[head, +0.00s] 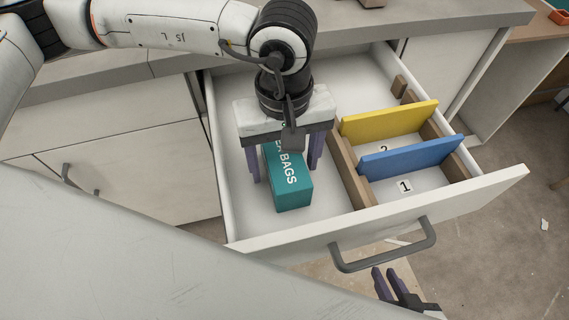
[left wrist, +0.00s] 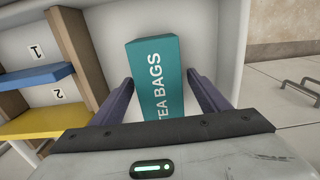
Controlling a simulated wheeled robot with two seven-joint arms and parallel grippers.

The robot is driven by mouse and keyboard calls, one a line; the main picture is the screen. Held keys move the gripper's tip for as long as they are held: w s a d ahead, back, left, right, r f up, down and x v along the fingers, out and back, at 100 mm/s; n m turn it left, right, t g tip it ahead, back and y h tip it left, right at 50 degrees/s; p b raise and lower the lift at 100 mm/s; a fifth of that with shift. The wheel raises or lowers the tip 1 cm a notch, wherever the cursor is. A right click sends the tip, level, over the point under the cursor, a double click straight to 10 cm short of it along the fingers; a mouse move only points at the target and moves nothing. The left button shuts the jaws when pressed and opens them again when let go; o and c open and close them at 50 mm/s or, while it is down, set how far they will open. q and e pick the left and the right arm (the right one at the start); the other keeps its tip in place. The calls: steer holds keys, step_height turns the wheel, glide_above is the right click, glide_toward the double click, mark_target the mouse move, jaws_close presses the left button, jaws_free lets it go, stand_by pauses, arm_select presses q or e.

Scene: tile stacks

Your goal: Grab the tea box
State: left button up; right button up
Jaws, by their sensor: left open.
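The tea box (head: 290,187) is a teal box marked "TEA BAGS". It lies in the left part of the open drawer (head: 236,219). My left gripper (head: 285,170) is above the box, with one purple finger on each side of it. The fingers are open, and the left wrist view shows the box (left wrist: 155,75) between them with gaps at both sides. The rear of the box is hidden under the gripper in the head view. My right gripper (head: 383,280) shows at the bottom, in front of the drawer handle; its fingers look close together.
Wooden dividers (head: 347,172) split the drawer's right side. A yellow tile (head: 390,121) stands by label 2 and a blue tile (head: 411,157) by label 1. The drawer's grey handle (head: 385,257) sticks out in front. The drawer floor behind the dividers is clear.

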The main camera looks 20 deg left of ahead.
arm_select(q)
steer(key=shift+c, duration=0.2)
steer(key=c, duration=1.1)
steer(key=shift+r, duration=0.1)
steer(key=shift+c, duration=0.2)
